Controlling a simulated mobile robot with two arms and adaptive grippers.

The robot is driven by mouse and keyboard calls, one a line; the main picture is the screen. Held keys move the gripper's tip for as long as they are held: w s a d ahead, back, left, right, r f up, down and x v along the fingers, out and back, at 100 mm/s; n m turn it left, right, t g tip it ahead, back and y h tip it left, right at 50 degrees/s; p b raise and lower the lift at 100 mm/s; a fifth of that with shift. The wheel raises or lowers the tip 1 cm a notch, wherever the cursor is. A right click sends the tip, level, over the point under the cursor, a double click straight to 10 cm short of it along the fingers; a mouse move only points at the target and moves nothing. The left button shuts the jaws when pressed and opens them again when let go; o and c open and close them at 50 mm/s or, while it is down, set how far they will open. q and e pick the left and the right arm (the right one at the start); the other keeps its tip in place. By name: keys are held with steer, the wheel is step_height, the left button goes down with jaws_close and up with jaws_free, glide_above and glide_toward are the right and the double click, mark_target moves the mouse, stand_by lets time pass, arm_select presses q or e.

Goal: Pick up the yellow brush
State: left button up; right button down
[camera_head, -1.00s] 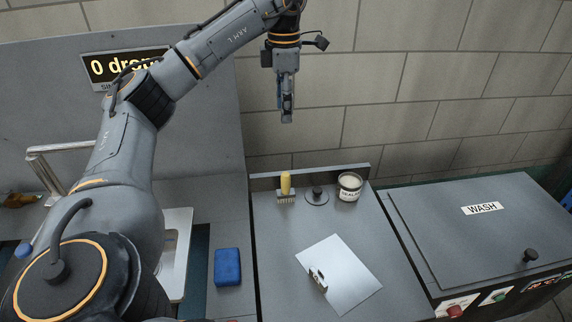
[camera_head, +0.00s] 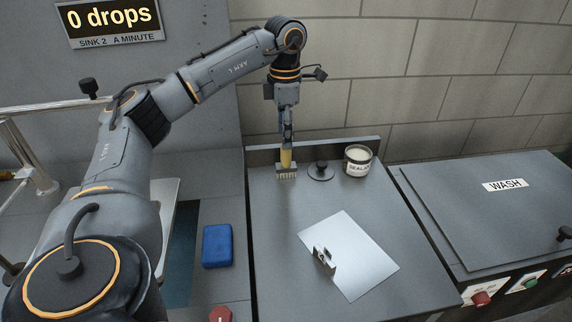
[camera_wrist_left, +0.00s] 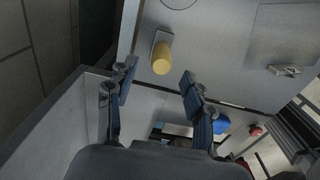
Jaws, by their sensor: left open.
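The yellow brush (camera_head: 286,158) stands upright, handle up and bristles down, near the back edge of the grey counter. In the left wrist view the round end of its yellow handle (camera_wrist_left: 161,58) shows ahead of the fingertips, roughly between their lines. My left gripper (camera_head: 287,139) points down just above the handle. In the wrist view its two fingers (camera_wrist_left: 157,78) are apart with nothing between them. Whether a fingertip touches the handle cannot be told. My right gripper is not in view.
A black knob on a round plate (camera_head: 320,171) and a sealant tin (camera_head: 358,161) stand right of the brush. A white sheet with a clip (camera_head: 355,255) lies in front. A blue sponge (camera_head: 217,246) lies left. A low ledge and the wall are close behind.

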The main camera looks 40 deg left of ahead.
mark_target(286, 153)
arm_select(q)
step_height(286, 153, down, 6)
steer(key=shift+d+f+p, duration=0.1)
steer(key=shift+f+p, duration=0.15)
steer(key=shift+p, duration=0.1)
jaws_close()
